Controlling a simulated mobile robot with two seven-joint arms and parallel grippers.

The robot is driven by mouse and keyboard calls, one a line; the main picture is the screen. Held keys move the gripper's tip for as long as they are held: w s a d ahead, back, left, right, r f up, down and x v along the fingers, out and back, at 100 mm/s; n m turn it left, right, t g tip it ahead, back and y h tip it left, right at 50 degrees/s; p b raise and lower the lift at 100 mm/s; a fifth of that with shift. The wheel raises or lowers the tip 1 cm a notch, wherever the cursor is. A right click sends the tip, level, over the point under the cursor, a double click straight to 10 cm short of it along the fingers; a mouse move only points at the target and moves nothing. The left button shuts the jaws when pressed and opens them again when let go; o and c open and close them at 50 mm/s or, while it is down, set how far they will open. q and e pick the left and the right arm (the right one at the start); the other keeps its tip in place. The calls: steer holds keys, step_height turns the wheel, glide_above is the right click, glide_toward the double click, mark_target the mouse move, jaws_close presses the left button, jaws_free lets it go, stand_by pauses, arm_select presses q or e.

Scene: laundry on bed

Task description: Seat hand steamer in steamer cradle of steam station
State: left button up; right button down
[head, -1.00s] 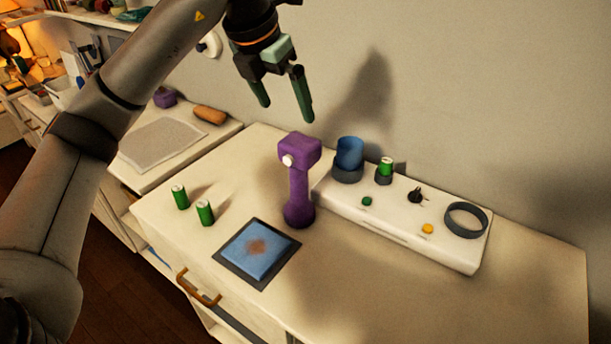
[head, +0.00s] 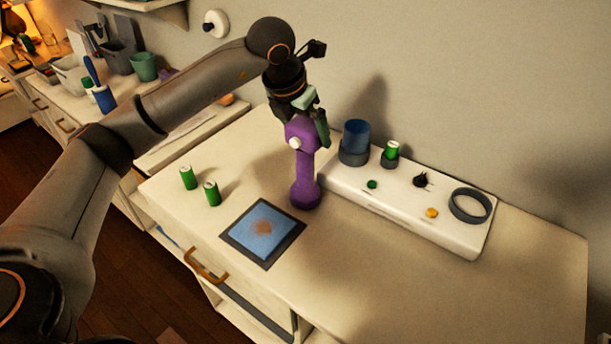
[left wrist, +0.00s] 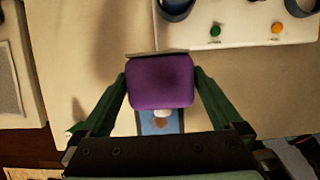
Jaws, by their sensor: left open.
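The purple hand steamer (head: 304,168) stands upright on the counter, left of the white steam station (head: 400,212). A small white knob is on its side. My left gripper (head: 307,124) is at the steamer's head from above, with its jaws open. In the left wrist view, the green fingers lie on either side of the purple head (left wrist: 160,84), with a slight gap visible. The empty dark ring (head: 456,210) at the station's right end looks like the steamer cradle. My right gripper is not in view.
The station also carries a blue cup (head: 356,136) in a dark ring, a green cylinder (head: 392,149), a black knob (head: 421,181) and two buttons. Two green cylinders (head: 188,178) and a blue panel (head: 263,233) are in front. The counter's front right is clear.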

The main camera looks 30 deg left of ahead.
arm_select(q)
steer(key=shift+r, duration=0.1)
jaws_close()
stand_by(0.8)
